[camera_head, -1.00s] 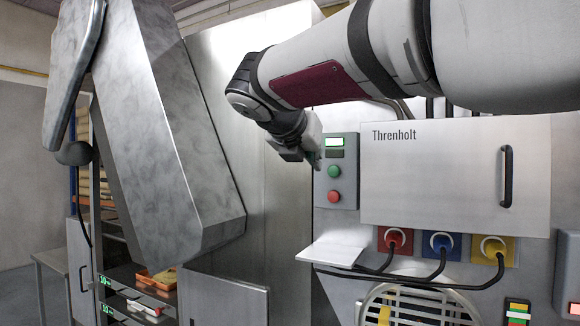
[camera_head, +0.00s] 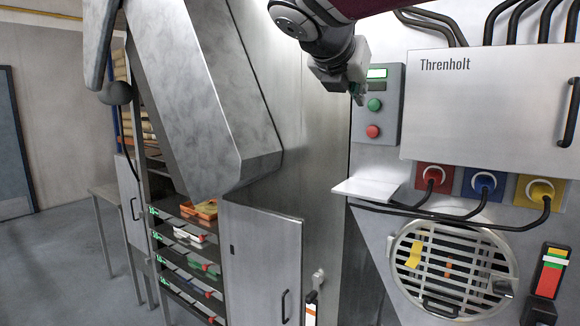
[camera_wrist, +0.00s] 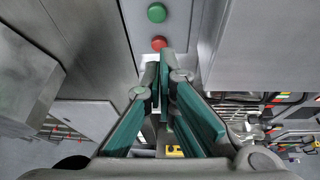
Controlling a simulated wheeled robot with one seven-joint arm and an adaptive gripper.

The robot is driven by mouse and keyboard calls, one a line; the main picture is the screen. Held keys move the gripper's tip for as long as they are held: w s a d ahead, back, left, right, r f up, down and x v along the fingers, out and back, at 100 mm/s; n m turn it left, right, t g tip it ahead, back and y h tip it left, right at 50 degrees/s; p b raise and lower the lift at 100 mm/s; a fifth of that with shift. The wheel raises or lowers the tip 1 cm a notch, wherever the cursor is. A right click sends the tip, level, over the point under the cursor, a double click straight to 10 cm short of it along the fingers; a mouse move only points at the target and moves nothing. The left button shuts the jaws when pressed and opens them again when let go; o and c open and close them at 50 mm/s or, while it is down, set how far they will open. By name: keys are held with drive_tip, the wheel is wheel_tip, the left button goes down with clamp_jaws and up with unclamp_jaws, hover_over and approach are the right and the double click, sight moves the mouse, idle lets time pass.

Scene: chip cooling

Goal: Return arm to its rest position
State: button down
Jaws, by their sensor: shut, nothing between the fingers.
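My gripper (camera_head: 357,93) hangs from my arm at the top of the head view, in front of the left edge of a grey control panel (camera_head: 391,128). Most of my arm is out of frame above. In the wrist view the green-padded fingers (camera_wrist: 165,62) are together at the tips, with nothing held. A green button (camera_head: 374,105) and a red button (camera_head: 372,131) sit on the panel. The wrist view shows the green button (camera_wrist: 157,13) and the red button (camera_wrist: 159,43) beyond the fingertips. I cannot tell the exact gap to the panel.
A white cabinet door marked Threnholt (camera_head: 480,110) is right of the panel. Below are a small shelf (camera_head: 365,190), coloured sockets with cables, and a round vent grille (camera_head: 455,262). A slanted metal housing (camera_head: 205,90) and a rack with trays (camera_head: 190,240) stand left. Floor is open at far left.

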drive_tip(key=s+d+f+m+g+y, duration=0.2)
drive_tip(key=s+f+m+g+y, duration=0.1)
drive_tip(key=s+f+m, duration=1.1)
drive_tip(key=s+d+f+m+g+y, duration=0.2)
drive_tip(key=s+f+m+y, duration=0.2)
drive_tip(key=s+f+m, duration=1)
drive_tip(key=shift+s+d+f+m+g+b, duration=0.15)
drive_tip(key=shift+s+f+m+g+b, duration=0.35)
drive_tip(key=shift+s, duration=0.6)
